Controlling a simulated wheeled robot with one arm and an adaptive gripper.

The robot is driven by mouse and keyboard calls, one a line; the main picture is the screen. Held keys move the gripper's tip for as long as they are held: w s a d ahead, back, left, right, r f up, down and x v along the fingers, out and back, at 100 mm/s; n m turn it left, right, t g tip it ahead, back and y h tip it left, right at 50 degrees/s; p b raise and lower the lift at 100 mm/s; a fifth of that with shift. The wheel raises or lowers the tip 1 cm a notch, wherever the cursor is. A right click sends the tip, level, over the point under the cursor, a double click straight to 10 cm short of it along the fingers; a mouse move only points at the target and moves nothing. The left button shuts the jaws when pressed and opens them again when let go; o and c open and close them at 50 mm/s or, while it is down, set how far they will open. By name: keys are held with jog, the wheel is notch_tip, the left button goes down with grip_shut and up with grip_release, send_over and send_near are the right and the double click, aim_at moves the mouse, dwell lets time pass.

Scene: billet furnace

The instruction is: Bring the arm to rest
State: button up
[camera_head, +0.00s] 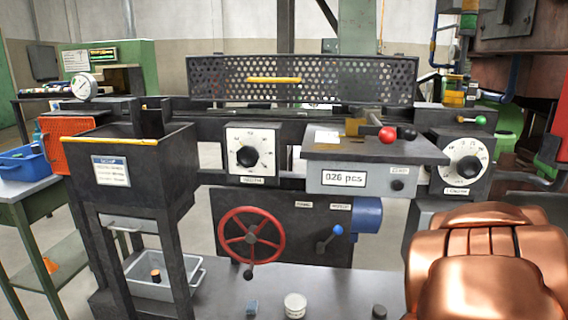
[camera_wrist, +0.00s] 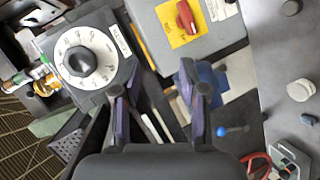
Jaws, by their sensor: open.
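My gripper (camera_wrist: 157,95) shows in the wrist view with its two dark, purple-edged fingers spread apart. Nothing is held between them. Past the fingers lie the machine's white dial (camera_wrist: 82,60), a grey panel with a red knob on a yellow plate (camera_wrist: 186,20), and a blue motor housing (camera_wrist: 206,82). I cannot tell how far the fingers are from these parts. The gripper does not show in the head view.
In the head view a black machine carries a left dial (camera_head: 250,154), a right dial (camera_head: 466,162), a counter box (camera_head: 344,179), a red handwheel (camera_head: 251,236) and a perforated guard (camera_head: 340,80). A blue bin (camera_head: 22,164) stands at left. Small pieces, including a white cylinder (camera_head: 295,305), lie in front.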

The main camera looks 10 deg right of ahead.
jog(key=s+a+r+m+g+y+p, duration=0.2)
jog(key=s+a+r+p, duration=0.4)
jog(key=s+a+p, duration=0.3)
jog(key=s+a+r+m+g+y+p, duration=0.2)
jog(key=s+a+r+g+y+p, duration=0.2)
jog(key=a, duration=1)
jog(key=s+a+r+m+g+y+p, duration=0.2)
jog(key=s+a+r+g+p, duration=0.5)
jog(key=s+a+p, duration=0.5)
jog(key=shift+s+a+r+m+y+p, duration=0.25)
jog(key=shift+s+r+m+y+p, duration=0.15)
jog(key=shift+s+r+p, duration=0.6)
jog(key=shift+w+f, duration=0.15)
jog(key=shift+f, duration=0.05)
